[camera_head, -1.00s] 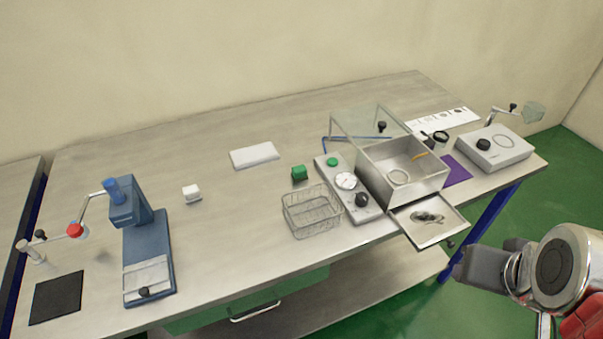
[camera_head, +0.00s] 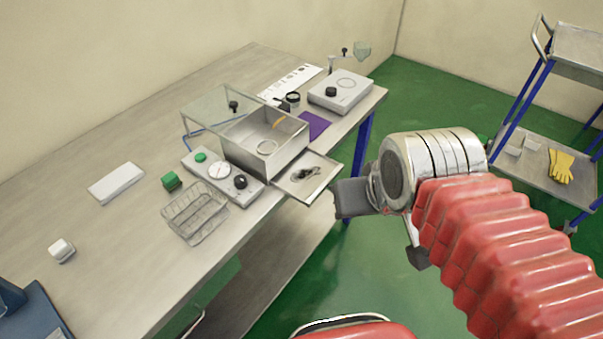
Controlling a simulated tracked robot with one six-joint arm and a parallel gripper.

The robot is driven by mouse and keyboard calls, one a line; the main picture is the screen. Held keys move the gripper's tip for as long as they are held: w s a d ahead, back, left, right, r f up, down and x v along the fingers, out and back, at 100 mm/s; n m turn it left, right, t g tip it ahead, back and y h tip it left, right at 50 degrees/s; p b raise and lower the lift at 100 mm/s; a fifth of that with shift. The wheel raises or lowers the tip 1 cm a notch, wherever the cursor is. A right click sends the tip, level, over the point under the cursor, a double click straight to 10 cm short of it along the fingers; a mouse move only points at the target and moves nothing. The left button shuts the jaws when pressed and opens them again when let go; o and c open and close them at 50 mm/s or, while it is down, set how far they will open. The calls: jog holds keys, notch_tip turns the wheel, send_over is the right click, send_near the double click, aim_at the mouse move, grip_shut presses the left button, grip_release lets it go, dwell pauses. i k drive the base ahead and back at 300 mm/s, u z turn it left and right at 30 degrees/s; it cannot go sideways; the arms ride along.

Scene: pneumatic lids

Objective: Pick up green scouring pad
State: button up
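A small green block (camera_head: 171,181), which looks like the scouring pad, lies on the metal workbench (camera_head: 120,255) just behind the wire basket (camera_head: 195,212). Its fine texture is too small to tell. My gripper (camera_head: 345,198) is in the air in front of the bench's right end, well to the right of the green block and apart from it. Its dark jaws point left, and whether they are open or shut does not show. I see nothing held in it.
Right of the green block stand a control panel with a dial (camera_head: 218,172) and a clear-lidded metal box (camera_head: 265,140) with a pulled-out tray (camera_head: 305,177). A white slab (camera_head: 116,183) lies left. A cart (camera_head: 545,165) with yellow gloves (camera_head: 561,166) stands far right; green floor lies between.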

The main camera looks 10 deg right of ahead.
aim_at(171, 181)
jog(key=z, duration=0.05)
jog(key=k, duration=1.25)
jog(key=u, duration=0.35)
jog(key=i, duration=0.55)
jog(key=u, duration=0.95)
jog(key=i, duration=0.7)
jog(key=u, duration=0.35)
